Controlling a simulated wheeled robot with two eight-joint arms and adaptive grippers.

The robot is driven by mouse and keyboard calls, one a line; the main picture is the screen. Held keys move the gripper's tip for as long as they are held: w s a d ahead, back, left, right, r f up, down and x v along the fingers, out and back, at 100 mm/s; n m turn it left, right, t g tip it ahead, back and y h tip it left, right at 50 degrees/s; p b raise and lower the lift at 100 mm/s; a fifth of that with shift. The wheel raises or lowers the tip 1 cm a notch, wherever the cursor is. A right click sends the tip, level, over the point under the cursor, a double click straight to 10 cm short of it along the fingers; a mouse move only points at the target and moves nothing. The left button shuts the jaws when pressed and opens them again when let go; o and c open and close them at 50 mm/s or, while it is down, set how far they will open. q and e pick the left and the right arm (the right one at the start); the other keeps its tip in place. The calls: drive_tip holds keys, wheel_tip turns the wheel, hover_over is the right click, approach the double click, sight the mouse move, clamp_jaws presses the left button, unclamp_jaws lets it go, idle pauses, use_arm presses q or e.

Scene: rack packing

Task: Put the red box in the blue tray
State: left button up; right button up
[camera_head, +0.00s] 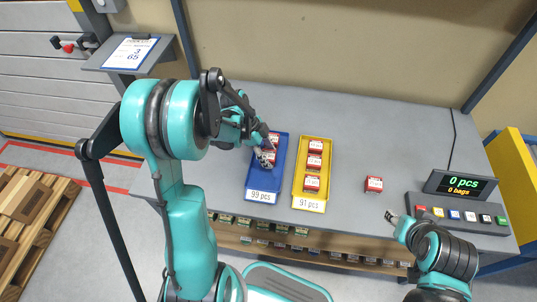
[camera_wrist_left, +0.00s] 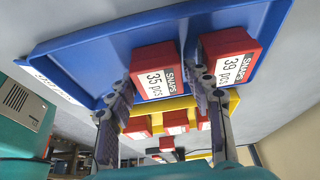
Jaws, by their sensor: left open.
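The blue tray (camera_head: 263,185) lies on the grey table with a "99 pcs" label at its near end. It holds two red boxes, labelled 35 pcs (camera_wrist_left: 153,58) and 39 pcs (camera_wrist_left: 222,45) in the left wrist view. My left gripper (camera_head: 265,156) is open over the tray. In the left wrist view its fingers (camera_wrist_left: 165,95) show on either side of the 35 pcs box; I cannot tell whether they touch it. Another red box (camera_head: 374,184) lies alone on the table to the right. My right gripper (camera_head: 392,217) is low near the table's front edge, its jaws too small to read.
A yellow tray (camera_head: 299,187) labelled "91 pcs" holds three red boxes beside the blue tray. A button panel with a display (camera_head: 460,184) stands at the right. The table (camera_head: 390,130) is clear behind the lone box. A shelf of small boxes runs below the front edge.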

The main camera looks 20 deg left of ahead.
use_arm(q)
drive_tip(key=p+v, duration=0.4)
drive_tip(key=v, duration=0.8)
drive_tip(key=s+d+r+n+t+y, duration=0.4)
drive_tip(key=s+d+n, duration=0.6)
drive_tip(key=n, duration=0.5)
drive_tip(key=shift+s+r+t, duration=1)
drive_tip(key=shift+s+r, duration=0.1)
drive_tip(key=shift+r, duration=0.8)
drive_tip(key=shift+d, duration=0.15)
